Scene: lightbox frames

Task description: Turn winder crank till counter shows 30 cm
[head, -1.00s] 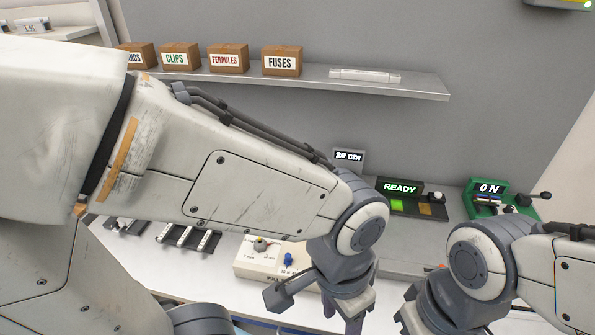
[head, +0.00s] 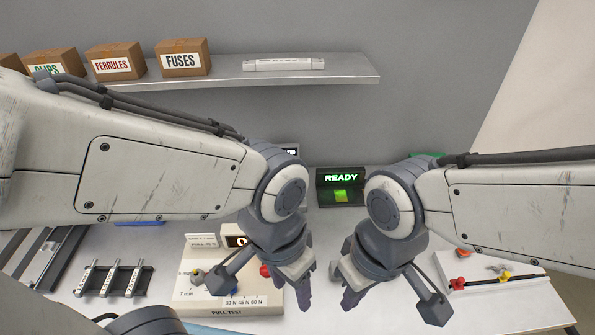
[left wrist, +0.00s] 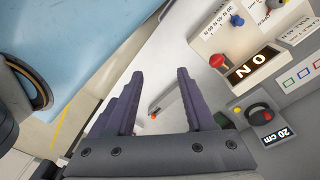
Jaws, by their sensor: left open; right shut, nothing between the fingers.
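The counter (left wrist: 279,136) reads 20 cm in the left wrist view. In the head view its display (head: 290,150) is mostly hidden behind my left arm. Beside it in the left wrist view is a round black part with red on it (left wrist: 260,116); I cannot tell whether this is the winder crank. My left gripper (head: 300,286) points down over the table, right of the pull tester; its spread, empty fingers show in the left wrist view (left wrist: 158,100). My right gripper (head: 350,292) is close to its right, pointing down, shut and empty.
The pull tester (head: 262,302) stands left of my left gripper. A black READY unit (head: 341,187) is behind the grippers, with a green device (head: 428,157) mostly hidden by my right arm. A rack (head: 115,280) is at left, a white board with coloured knobs (head: 500,285) at right.

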